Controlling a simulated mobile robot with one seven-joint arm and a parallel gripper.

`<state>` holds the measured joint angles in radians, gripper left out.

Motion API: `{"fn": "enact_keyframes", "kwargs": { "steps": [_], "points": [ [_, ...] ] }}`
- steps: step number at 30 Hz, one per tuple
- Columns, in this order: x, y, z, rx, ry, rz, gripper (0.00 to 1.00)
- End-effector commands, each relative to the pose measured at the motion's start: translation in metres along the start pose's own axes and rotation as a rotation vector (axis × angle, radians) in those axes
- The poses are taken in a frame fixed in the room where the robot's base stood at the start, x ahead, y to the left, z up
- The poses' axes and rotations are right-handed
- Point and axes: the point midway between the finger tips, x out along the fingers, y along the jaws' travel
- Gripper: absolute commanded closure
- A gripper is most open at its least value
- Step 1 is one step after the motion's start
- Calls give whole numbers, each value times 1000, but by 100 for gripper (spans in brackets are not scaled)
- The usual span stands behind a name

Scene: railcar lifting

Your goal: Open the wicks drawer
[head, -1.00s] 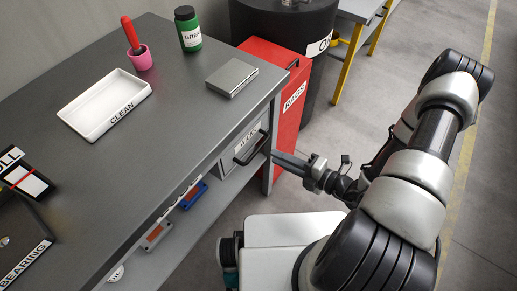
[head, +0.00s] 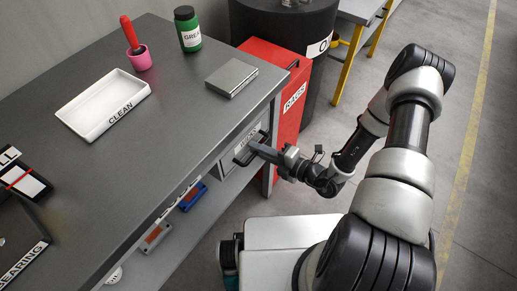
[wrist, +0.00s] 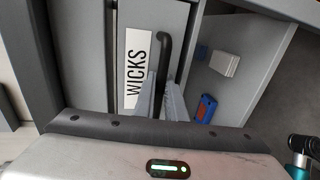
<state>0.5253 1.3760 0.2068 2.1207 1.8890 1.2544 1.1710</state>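The wicks drawer (head: 232,163) is a grey drawer under the right end of the workbench, and it looks shut. Its white WICKS label (wrist: 137,68) shows clearly in the wrist view. Its black bar handle (wrist: 164,45) runs down between my two fingers in that view. My gripper (head: 252,148) is at the drawer front in the head view, with its fingertips at the handle. The fingers (wrist: 162,84) are apart, one on each side of the handle. I cannot tell whether they touch it. The handle's lower part is hidden by the fingers.
A red cabinet (head: 291,97) stands close beside the bench's right end, with a black drum (head: 290,30) behind it. The benchtop holds a white CLEAN tray (head: 88,108) and a grey metal box (head: 232,77). Blue and red items (wrist: 206,108) lie on the shelf below.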

Motion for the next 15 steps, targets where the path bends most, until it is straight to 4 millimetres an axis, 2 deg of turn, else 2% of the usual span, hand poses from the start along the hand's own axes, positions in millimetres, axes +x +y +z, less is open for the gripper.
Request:
{"fn": "enact_keyframes", "kwargs": {
  "steps": [9,13,15],
  "points": [
    [-4,-1,1,0,-2,0,100],
    [-19,-3,1,1,-4,-1,100],
    [-32,-6,2,1,-6,-1,100]
  ]
}}
